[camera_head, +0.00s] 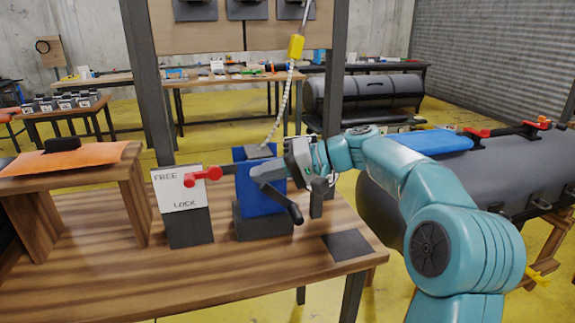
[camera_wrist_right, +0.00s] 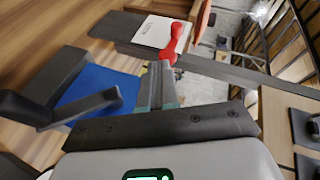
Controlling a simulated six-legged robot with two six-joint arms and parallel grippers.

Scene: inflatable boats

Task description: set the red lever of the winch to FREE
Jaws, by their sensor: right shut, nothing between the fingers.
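The winch's red lever (camera_head: 203,175) is on a white panel (camera_head: 181,196) marked FREE at the top and LOCK at the bottom. The lever sticks out to the right, nearly level, between the two words. It also shows in the right wrist view (camera_wrist_right: 172,42), beside the white panel (camera_wrist_right: 157,31). My right gripper (camera_head: 228,170) reaches in from the right, past the blue winch body (camera_head: 260,203). Its fingers (camera_wrist_right: 164,72) are shut and empty, with their tips close to the lever's red knob. I cannot tell whether they touch. My left gripper is not in view.
A dark crank handle (camera_head: 280,200) juts from the front of the winch. A wooden stand with an orange sheet (camera_head: 70,158) is at left. The wooden bench (camera_head: 190,275) is clear in front.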

